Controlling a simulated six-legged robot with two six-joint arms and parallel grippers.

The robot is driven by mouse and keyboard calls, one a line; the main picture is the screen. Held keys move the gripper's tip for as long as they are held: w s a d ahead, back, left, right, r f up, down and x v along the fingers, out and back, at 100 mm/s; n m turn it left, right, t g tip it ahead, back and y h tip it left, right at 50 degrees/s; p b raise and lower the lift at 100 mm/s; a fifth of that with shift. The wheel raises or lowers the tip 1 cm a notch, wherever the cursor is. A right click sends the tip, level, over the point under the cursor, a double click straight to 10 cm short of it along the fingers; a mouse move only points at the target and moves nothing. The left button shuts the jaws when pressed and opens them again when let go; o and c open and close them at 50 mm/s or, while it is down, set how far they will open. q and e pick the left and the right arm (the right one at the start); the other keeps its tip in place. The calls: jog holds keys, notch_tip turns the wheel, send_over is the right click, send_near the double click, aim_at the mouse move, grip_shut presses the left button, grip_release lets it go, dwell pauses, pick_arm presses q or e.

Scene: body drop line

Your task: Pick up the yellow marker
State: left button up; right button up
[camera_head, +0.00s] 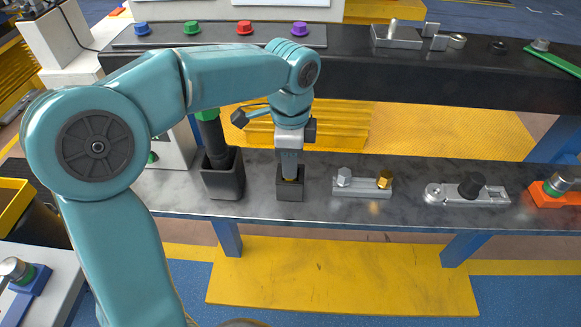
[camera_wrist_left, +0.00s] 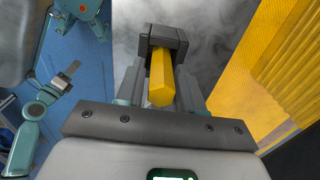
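The yellow marker (camera_wrist_left: 160,82) stands upright in a small black square holder (camera_wrist_left: 168,36), its yellow body rising toward the left wrist camera. In the head view the holder (camera_head: 290,192) sits on the grey bench, left of the middle. My left gripper (camera_head: 290,172) points straight down just above this holder. In the left wrist view its two fingers (camera_wrist_left: 160,88) stand on either side of the marker, with narrow gaps, so it looks open. In the head view the fingers mostly hide the marker. My right gripper seems to show small in the left wrist view (camera_wrist_left: 68,72), too small to read.
A larger black cup (camera_head: 223,180) with a dark green-topped tool stands left of the holder. A metal bolt fixture (camera_head: 360,188), a grey plate with a black knob (camera_head: 468,193) and an orange fixture (camera_head: 560,195) sit to the right. A dark raised shelf (camera_head: 420,73) runs behind.

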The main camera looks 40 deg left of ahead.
pick_arm(q)
grip_shut()
